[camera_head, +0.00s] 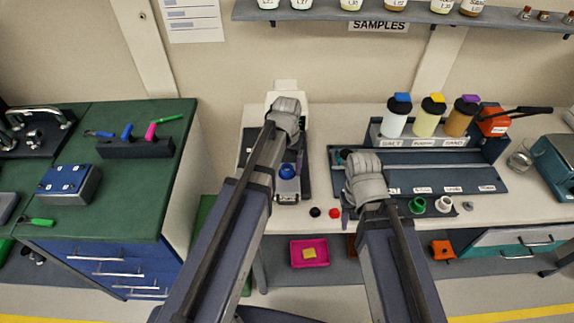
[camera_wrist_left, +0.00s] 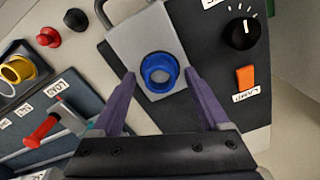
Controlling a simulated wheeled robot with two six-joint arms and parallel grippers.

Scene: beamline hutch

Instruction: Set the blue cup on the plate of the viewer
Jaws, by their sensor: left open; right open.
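The blue cup (camera_head: 287,171) stands on the light grey metal plate (camera_head: 287,198) of the viewer, below my left arm in the head view. In the left wrist view the cup (camera_wrist_left: 160,72) appears upright on the bare plate (camera_wrist_left: 133,42), its open top facing the camera. My left gripper (camera_wrist_left: 160,77) is open, its two purple fingers on either side of the cup with gaps visible; they do not grip it. My right gripper (camera_head: 352,203) is over the bench to the right, its fingers mostly hidden by its wrist. Nothing shows in it.
Viewer's black knob (camera_wrist_left: 241,33) and orange lamp switch (camera_wrist_left: 245,77) lie beside the plate. Black (camera_head: 315,212) and red (camera_head: 334,213) knobs sit close by. Bottles (camera_head: 397,118) stand behind.

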